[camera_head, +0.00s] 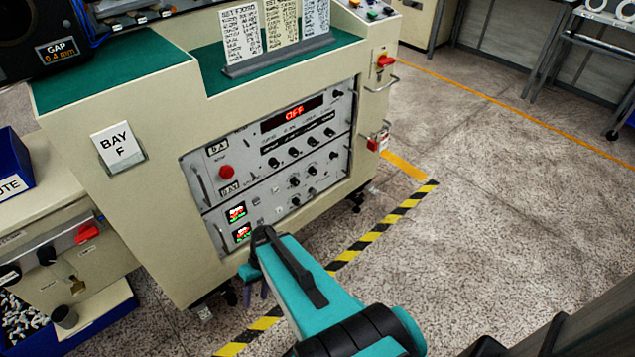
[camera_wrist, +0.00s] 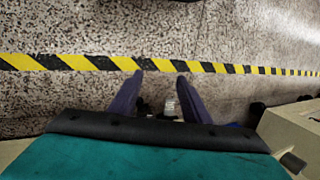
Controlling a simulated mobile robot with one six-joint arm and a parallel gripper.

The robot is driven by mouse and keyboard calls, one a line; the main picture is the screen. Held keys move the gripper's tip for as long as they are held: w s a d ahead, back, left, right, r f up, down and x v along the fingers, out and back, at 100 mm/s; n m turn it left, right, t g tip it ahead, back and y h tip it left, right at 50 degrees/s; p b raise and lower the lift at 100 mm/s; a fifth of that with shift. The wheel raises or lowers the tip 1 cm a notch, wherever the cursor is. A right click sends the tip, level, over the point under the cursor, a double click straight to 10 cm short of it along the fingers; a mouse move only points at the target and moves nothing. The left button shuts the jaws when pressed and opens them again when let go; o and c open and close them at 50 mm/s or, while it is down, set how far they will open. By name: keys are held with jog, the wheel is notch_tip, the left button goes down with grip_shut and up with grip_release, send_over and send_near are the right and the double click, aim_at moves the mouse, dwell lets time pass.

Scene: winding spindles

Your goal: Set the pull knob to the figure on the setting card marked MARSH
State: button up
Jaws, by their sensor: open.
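Three setting cards stand in a holder (camera_head: 280,54) on the green top of the machine: a left card (camera_head: 241,33), a middle card (camera_head: 281,22) and a right card (camera_head: 315,17). Their writing is too small for me to read, so I cannot tell which is marked MARSH. The grey control panel (camera_head: 215,185) below carries several black knobs (camera_head: 294,181) and a red button (camera_head: 227,172). I cannot tell which one is the pull knob. My gripper (camera_head: 255,297) hangs low in front of the machine; in the wrist view its two fingers (camera_wrist: 160,77) are apart, with nothing between their tips.
A red display (camera_head: 292,113) appears to read OFF. A BAY F sign (camera_head: 118,145) marks the machine. A handle (camera_head: 381,82) and a red padlock-like part (camera_head: 374,144) stick out at its right edge. A yellow-black floor stripe (camera_head: 370,236) runs in front; the floor right is clear.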

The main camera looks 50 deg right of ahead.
jog(key=w+d+t+b, duration=0.4)
jog(key=w+d+b, duration=0.3)
jog(key=w+d, duration=0.3)
jog(key=t+h+b, duration=0.5)
jog(key=t+b, duration=0.5)
jog(key=b, duration=0.7)
send_near(315, 172)
jog(key=f+v, duration=0.1)
jog(key=v, duration=0.5)
jog(key=shift+d+r, duration=0.15)
jog(key=shift+w, duration=0.15)
jog(key=b+x, duration=0.4)
jog(key=x, duration=0.8)
jog(key=shift+w, duration=0.15)
jog(key=shift+w+f+b, duration=0.25)
jog(key=shift+w+b, duration=0.15)
jog(key=shift+w, duration=0.3)
